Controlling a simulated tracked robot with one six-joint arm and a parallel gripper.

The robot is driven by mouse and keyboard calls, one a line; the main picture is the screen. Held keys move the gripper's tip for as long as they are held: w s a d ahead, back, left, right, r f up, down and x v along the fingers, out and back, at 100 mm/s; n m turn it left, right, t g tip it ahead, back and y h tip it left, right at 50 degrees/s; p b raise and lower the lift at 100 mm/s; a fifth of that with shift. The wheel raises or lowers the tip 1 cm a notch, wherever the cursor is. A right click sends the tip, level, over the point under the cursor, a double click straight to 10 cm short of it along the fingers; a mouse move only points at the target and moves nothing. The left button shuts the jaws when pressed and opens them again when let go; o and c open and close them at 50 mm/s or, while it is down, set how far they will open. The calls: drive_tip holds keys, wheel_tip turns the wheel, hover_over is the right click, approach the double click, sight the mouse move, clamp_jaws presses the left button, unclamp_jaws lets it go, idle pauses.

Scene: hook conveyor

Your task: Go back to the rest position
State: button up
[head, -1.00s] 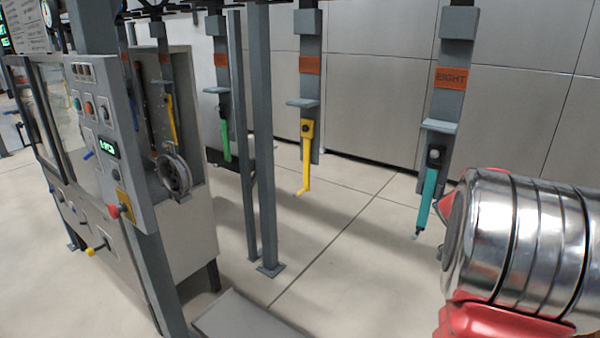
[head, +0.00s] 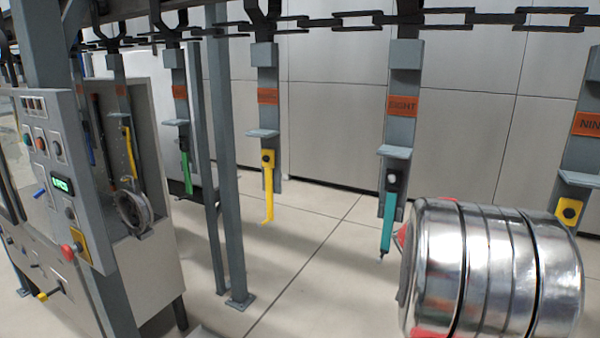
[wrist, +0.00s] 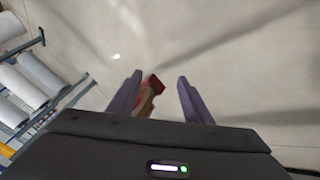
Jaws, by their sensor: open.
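In the wrist view my gripper (wrist: 156,98) is open, its two dark fingers well apart. A red and tan object shows between and beyond the fingers; I cannot tell what it is, and it does not look held. Pale floor lies past the fingertips. In the head view a shiny metal cylinder of my arm fills the lower right, and my gripper is not seen there.
Hangers on a chain carry a green tool (head: 187,172), a yellow tool (head: 268,190) and a teal tool (head: 388,222), the last close to my arm. A control cabinet (head: 65,165) stands left. Rack rolls (wrist: 38,72) show in the wrist view.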

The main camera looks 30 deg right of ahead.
drive_tip(key=w+a+r+n+t, duration=0.1)
drive_tip(key=w+a+n+t, duration=0.15)
drive_tip(key=a+n, duration=0.35)
drive_tip(key=w+a+r+n+t+y, duration=0.1)
drive_tip(key=w+a+n+t, duration=0.2)
drive_tip(key=a, duration=0.6)
drive_tip(key=w+a+n+t, duration=0.1)
drive_tip(key=w+a+n, duration=0.35)
drive_tip(key=a, duration=0.25)
drive_tip(key=a+r+n+t+y, duration=0.1)
drive_tip(key=a+r+n+t, duration=0.1)
drive_tip(key=a, duration=0.8)
drive_tip(key=s+a+r+n+t+y, duration=0.1)
drive_tip(key=a+r+n+t, duration=0.2)
drive_tip(key=a+n, duration=0.3)
drive_tip(key=a+r, duration=0.1)
drive_tip(key=a, duration=0.3)
drive_tip(key=shift+a+r, duration=0.15)
drive_tip(key=shift+r, duration=0.1)
drive_tip(key=shift+c, duration=0.4)
drive_tip(key=shift+c, duration=1.4)
